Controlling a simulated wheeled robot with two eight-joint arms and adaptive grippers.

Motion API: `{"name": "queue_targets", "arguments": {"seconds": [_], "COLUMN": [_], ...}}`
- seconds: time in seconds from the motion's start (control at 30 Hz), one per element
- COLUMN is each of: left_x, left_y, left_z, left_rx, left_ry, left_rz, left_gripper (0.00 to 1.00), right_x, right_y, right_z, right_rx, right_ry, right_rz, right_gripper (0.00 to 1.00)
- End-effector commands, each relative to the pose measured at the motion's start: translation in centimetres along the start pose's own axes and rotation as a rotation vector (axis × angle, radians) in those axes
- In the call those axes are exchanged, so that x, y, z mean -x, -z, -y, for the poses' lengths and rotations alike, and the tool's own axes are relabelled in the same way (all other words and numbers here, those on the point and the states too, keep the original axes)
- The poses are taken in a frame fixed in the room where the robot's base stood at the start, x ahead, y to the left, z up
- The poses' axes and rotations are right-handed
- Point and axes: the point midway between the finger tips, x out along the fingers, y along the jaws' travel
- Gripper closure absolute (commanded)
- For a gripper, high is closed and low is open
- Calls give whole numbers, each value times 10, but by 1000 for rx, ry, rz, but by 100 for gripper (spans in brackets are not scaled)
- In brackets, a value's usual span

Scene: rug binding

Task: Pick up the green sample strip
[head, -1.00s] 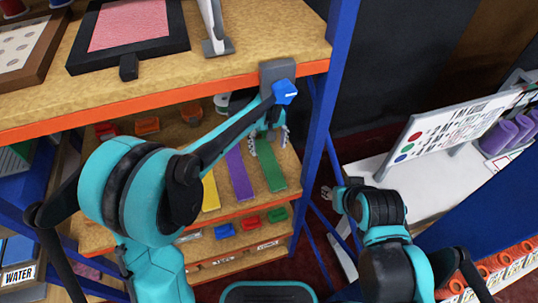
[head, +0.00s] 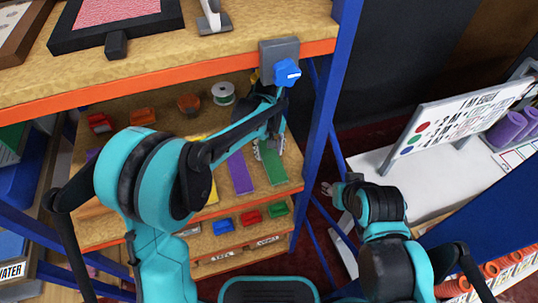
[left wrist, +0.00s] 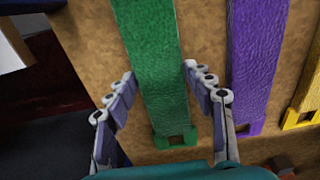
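The green sample strip (head: 273,168) lies on the middle shelf near its right end. It also shows in the left wrist view (left wrist: 154,60), running from the top edge down to a square hole at its near end. My left gripper (head: 270,148) is at the strip; in the left wrist view its two fingers (left wrist: 158,92) are apart, one on each side of the strip. I cannot tell whether they touch the shelf. My right gripper (head: 328,189) is small and far from the strip, beside the white table; its finger state is unclear.
A purple strip (head: 240,174) and a yellow strip (left wrist: 308,85) lie beside the green one. The orange-edged upper shelf (head: 200,85) overhangs my left arm. A blue post (head: 332,120) stands right of the strips. Coloured clips and a spool (head: 223,93) are also on the shelving.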

Motion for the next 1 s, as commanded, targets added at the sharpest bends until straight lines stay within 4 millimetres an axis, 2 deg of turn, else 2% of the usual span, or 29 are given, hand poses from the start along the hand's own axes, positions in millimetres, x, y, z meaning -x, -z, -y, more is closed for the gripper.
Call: {"name": "queue_targets", "arguments": {"seconds": [0.03,0.1,0.53,1.0], "left_x": [0,0,3,32], "left_y": [0,0,1,9], "left_z": [0,0,1,10], "left_rx": [0,0,0,0], "left_ry": [0,0,0,0], "left_rz": [0,0,0,0], "left_gripper": [67,82,82,82], "right_x": [0,0,2,20], "right_y": [0,0,1,14], "right_z": [0,0,0,0], "right_rx": [0,0,0,0], "right_ry": [0,0,0,0], "right_rz": [0,0,0,0], "right_gripper": [60,60,60,60]}}
